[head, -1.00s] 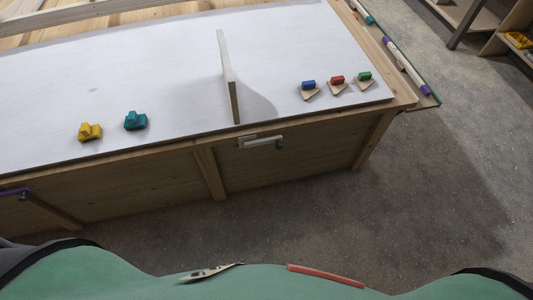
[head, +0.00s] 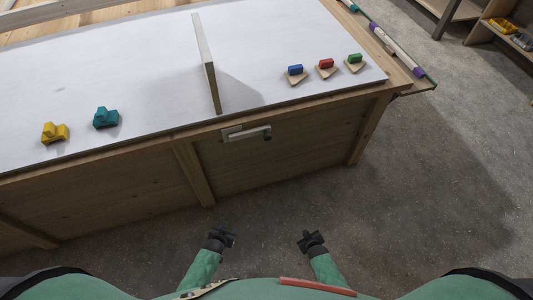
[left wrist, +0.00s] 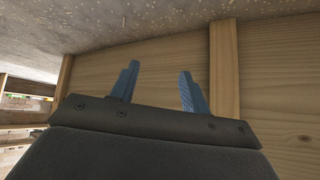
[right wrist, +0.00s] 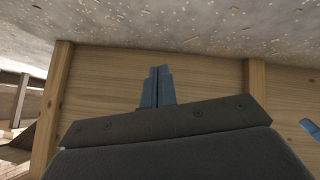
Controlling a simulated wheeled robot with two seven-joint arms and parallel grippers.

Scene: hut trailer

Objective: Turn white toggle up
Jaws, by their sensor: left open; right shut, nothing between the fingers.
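The white toggle (head: 248,132) is on the upper front face of the wooden bench, just under the tabletop edge. Its pale lever lies roughly level along its plate, with a dark end at the right. My left gripper (head: 230,236) is below and in front of the bench, left of the toggle and apart from it. It is open and empty, and its blue fingers (left wrist: 158,85) stand apart in the left wrist view. My right gripper (head: 311,237) is lower and right of the toggle, with its fingers (right wrist: 157,85) together and nothing between them. Neither wrist view shows the toggle.
The white tabletop (head: 130,60) holds an upright divider (head: 207,65), yellow (head: 55,132) and teal (head: 105,117) blocks, and blue (head: 295,69), red (head: 326,63) and green (head: 354,58) blocks by wooden triangles. Grey floor (head: 430,200) is clear at right.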

